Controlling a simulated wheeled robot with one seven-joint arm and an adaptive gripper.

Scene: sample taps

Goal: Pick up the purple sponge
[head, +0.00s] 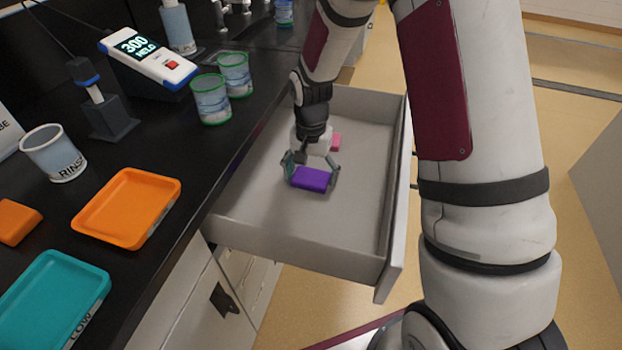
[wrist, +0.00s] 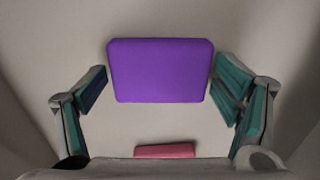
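The purple sponge (head: 311,179) lies in the open drawer in the head view. In the wrist view the purple sponge (wrist: 160,70) is a flat rounded block at the upper middle. My gripper (head: 312,172) is down inside the drawer with its fingers around the sponge's two ends. In the wrist view my gripper (wrist: 164,84) is open, one finger to the left and one to the right of the sponge. A small gap shows at the left finger; the right finger is very close to the sponge's edge, and I cannot tell whether it touches.
The open drawer (head: 260,205) has walls around my gripper. A pink block (head: 336,140) lies in it behind the sponge, also at the bottom of the wrist view (wrist: 165,151). The black counter to the left holds an orange tray (head: 127,207), a teal tray (head: 55,300) and cups.

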